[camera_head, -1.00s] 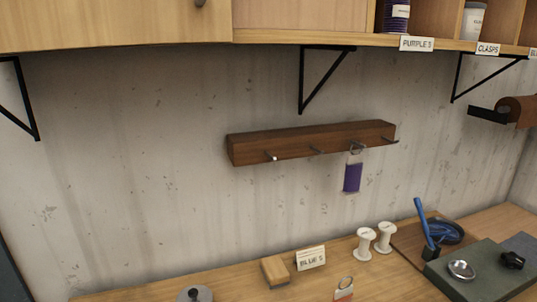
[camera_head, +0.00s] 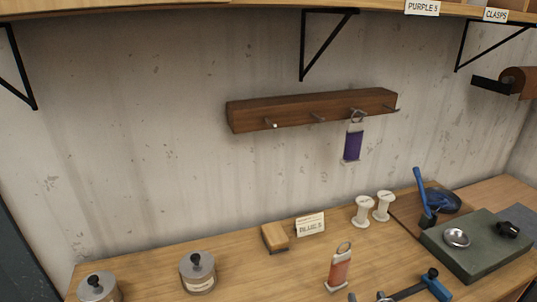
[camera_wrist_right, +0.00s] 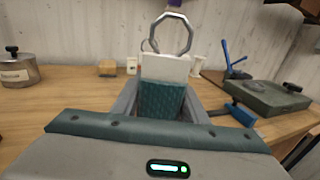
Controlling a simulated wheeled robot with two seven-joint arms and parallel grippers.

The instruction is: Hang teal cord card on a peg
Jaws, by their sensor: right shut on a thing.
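The teal cord card (camera_wrist_right: 161,99) shows in the right wrist view, with a white top and a metal ring above it. My right gripper (camera_wrist_right: 160,106) is shut on its lower part and holds it upright. Neither this card nor the gripper shows clearly in the head view. The dark wooden peg rail (camera_head: 310,109) is on the wall, with several metal pegs along its front. A purple cord card (camera_head: 353,142) hangs by its ring from a peg toward the right end. The pegs further left are bare. My left gripper is not in view.
An orange cord card (camera_head: 340,268) stands on the workbench (camera_head: 240,265). White spools (camera_head: 364,211), a wooden block (camera_head: 275,237), a label (camera_head: 310,224), lidded tins (camera_head: 199,271), a blue tool (camera_head: 434,284) and a green slab (camera_head: 478,246) share the bench. The wall left of the rail is clear.

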